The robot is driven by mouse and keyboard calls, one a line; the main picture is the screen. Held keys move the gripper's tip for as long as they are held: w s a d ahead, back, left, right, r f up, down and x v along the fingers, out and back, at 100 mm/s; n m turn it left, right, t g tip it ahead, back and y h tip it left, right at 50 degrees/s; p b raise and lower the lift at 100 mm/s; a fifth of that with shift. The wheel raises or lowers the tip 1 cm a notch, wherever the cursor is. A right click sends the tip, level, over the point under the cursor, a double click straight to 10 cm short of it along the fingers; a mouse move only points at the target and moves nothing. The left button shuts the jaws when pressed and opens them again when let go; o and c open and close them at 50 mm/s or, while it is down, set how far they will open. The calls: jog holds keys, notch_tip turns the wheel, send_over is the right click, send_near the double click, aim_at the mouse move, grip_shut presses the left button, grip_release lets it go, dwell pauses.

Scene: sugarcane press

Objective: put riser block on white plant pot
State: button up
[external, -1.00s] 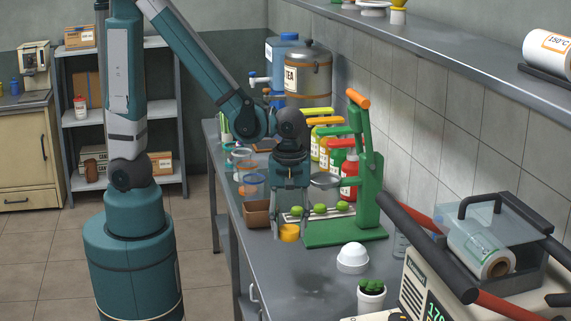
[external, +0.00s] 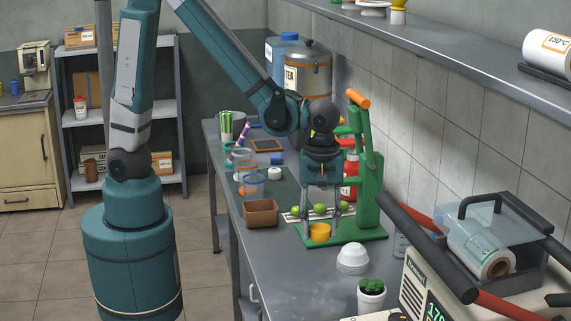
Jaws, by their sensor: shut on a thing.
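My gripper (external: 320,226) is over the counter, in front of the green press, with its fingers pointing down. It is shut on a small yellow-orange round block (external: 320,233), which I take to be the riser block. The block is between the fingertips; the picture does not show clearly how high it is above the counter. The white plant pot (external: 371,301) with a small green plant in it stands nearer the camera, to the lower right of my gripper and apart from it.
A white domed item (external: 352,259) stands between my gripper and the pot. The green press (external: 369,190) is just behind and right. Limes lie on a tray (external: 292,214), and a brown box (external: 261,213) is to the left. Red-and-black handles (external: 430,220) are at right.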

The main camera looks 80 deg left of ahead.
jog(key=w+d+r+p, duration=0.1)
jog(key=w+d, duration=0.1)
jog(key=d, duration=0.4)
jog(key=w+d+r+p, duration=0.2)
jog(key=w+d, duration=0.1)
jog(key=d, duration=0.4)
jog(key=w+d+r+m+p, duration=0.1)
jog(key=w+d+r+p, duration=0.1)
jog(key=d, duration=0.5)
jog(key=shift+w+r, duration=0.2)
jog(key=shift+w, duration=0.15)
jog(key=shift+d+f, duration=0.1)
send_over(372, 289)
jog(key=shift+f, duration=3.05)
jog(key=shift+f, duration=1.85)
jog(key=shift+f, duration=0.2)
